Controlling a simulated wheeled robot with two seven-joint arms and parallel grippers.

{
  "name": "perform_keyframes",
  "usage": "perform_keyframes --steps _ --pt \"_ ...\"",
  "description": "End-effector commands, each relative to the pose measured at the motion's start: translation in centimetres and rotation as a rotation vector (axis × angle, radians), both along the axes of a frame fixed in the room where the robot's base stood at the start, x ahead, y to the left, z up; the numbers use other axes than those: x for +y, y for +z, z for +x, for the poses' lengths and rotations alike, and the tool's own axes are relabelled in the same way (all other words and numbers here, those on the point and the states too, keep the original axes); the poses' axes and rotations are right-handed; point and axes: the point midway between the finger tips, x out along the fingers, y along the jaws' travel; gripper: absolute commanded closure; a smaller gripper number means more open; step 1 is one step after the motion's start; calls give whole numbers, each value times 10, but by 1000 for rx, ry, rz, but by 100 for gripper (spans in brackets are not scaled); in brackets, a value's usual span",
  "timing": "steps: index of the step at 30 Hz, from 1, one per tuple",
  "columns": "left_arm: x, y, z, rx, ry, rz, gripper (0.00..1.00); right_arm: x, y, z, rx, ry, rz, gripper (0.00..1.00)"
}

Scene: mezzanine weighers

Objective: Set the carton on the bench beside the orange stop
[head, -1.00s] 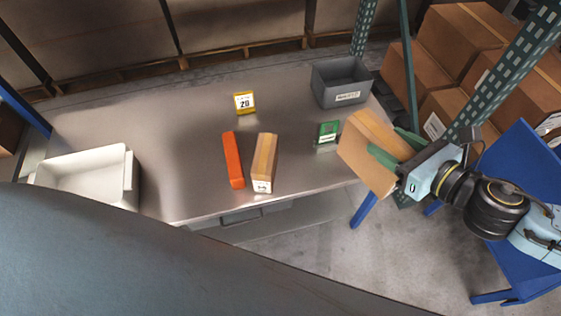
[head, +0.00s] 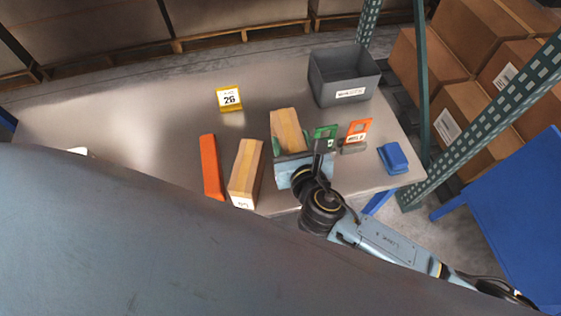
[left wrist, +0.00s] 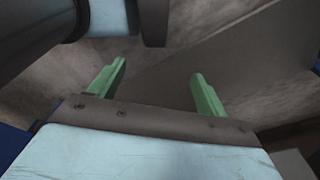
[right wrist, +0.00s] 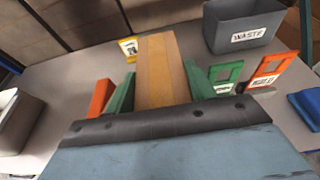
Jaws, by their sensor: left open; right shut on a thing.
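A tan carton (head: 286,128) is gripped by my right gripper (head: 291,152) over the right half of the bench. It also shows in the right wrist view (right wrist: 160,68) between both green fingers. I cannot tell whether its underside touches the bench. The orange stop (head: 211,167), a long bar, lies on the bench left of it and shows in the right wrist view (right wrist: 101,97). A second tan carton (head: 246,172) stands close along the stop's right side, between it and the held carton. My left gripper (left wrist: 157,82) is open and empty in the left wrist view.
A yellow number sign (head: 230,98) stands behind. A grey waste bin (head: 343,78), green card (head: 325,133), orange card (head: 358,130) and blue object (head: 393,158) are right. A green rack post (head: 473,124) stands beyond.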

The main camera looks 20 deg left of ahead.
Motion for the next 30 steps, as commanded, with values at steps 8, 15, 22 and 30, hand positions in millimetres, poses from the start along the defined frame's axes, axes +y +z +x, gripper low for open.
perform_keyframes --steps 8,15,22,30 --pt "2 -18 -39 59 0 5 24 0 -45 1 -3 1 0 100" --pt "1 -26 -30 45 0 3 24 0 -67 1 -1 1 0 100" --pt "0 -31 -14 20 -1 0 24 0 -85 1 -1 2 2 100" --pt "0 -33 -19 26 -1 1 24 0 -87 1 -1 2 2 100"
